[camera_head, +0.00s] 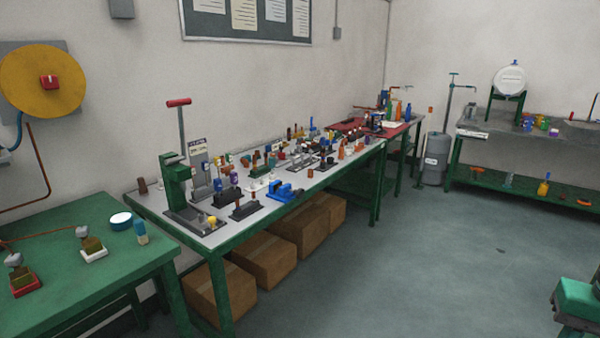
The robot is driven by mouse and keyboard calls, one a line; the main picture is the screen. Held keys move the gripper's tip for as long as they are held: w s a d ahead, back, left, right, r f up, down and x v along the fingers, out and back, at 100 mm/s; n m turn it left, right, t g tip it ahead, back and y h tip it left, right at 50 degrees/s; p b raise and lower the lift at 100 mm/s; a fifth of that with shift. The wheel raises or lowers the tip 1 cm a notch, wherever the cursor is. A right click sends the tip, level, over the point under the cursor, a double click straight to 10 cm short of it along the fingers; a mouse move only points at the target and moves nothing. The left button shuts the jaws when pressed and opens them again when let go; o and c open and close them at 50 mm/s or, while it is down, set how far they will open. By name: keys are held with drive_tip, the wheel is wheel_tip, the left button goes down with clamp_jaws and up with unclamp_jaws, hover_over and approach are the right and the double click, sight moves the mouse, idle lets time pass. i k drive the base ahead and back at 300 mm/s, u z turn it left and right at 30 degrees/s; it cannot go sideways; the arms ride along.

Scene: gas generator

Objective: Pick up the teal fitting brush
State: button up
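A small upright teal piece with a pale top (141,233) stands near the right edge of the green table at the left. It may be the teal fitting brush, but it is too small to tell for sure. Several small coloured tools and parts crowd the long grey-topped bench (213,240), and I cannot make out a teal brush among them. My gripper is not in view.
A round blue-and-white tin (121,221) and brass fittings on white (93,247) and red (26,280) bases share the green table (75,291). Cardboard boxes (262,262) sit under the bench. The floor (430,260) in the middle is clear.

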sight(271, 160)
drive_tip(key=z, duration=0.25)
drive_tip(key=i, duration=2.1)
drive_tip(key=u, duration=1)
drive_tip(key=i, duration=1.15)
drive_tip(key=u, duration=0.75)
